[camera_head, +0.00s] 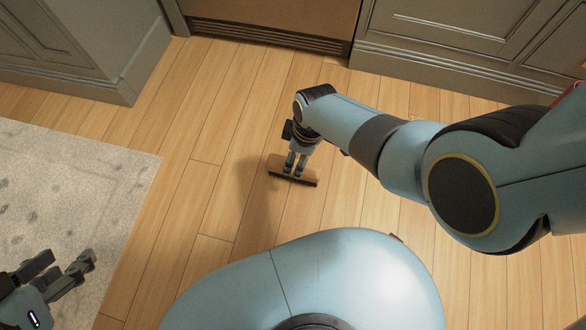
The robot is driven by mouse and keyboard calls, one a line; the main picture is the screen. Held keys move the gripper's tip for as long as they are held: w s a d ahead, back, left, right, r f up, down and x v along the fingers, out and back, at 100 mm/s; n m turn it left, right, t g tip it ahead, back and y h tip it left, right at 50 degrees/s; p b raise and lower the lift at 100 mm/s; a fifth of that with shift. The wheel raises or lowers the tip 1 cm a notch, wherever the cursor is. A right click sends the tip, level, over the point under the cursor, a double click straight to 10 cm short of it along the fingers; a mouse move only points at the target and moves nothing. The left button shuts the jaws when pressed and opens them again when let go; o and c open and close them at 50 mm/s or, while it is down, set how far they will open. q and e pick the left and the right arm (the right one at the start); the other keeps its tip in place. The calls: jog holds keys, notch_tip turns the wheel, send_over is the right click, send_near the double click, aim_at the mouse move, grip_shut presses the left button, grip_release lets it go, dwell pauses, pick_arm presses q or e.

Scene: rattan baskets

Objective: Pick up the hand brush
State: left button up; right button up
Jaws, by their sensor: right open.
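The hand brush (307,182) lies on the wooden floor near the middle of the view, with a brown back and a dark bristle edge toward me. My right gripper (294,172) points down at the brush from above, its fingers apart and overlapping it in the view. Whether the fingers touch the brush cannot be told, and they hide part of it. My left gripper (88,262) is at the lower left, empty, with its fingers spread apart above the pale rug.
Grey cabinets (455,35) line the back, with a brown panel and dark vent (265,38) between them. A grey cabinet corner (110,75) juts in at the left. A pale rug (90,185) covers the left floor. The wooden floor (215,170) around the brush is clear.

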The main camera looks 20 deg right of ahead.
aim_at(294, 165)
jog(key=shift+a+f+b, duration=0.1)
jog(key=shift+f+b, duration=0.4)
jog(key=shift+f, duration=0.4)
jog(key=shift+f+b, duration=0.3)
jog(key=shift+f, duration=0.1)
jog(key=shift+a+f+b, duration=0.1)
jog(key=shift+f+b, duration=0.75)
jog(key=shift+f, duration=0.05)
jog(key=shift+w+f+b, duration=0.15)
jog(key=shift+f+b, duration=0.65)
jog(key=shift+f, duration=0.1)
jog(key=shift+w+a+f+b, duration=0.15)
jog(key=shift+f+b, duration=0.55)
jog(key=shift+f, duration=0.05)
pick_arm(q)
jog(key=w+d+r+m+t+h, duration=0.2)
jog(key=w+r+t, duration=0.7)
jog(key=r+t, duration=0.4)
jog(key=shift+d+r, duration=0.25)
jog(key=shift+r, duration=0.35)
jog(key=shift+w, duration=0.1)
pick_arm(e)
jog(key=shift+c, duration=0.2)
jog(key=c, duration=1.3)
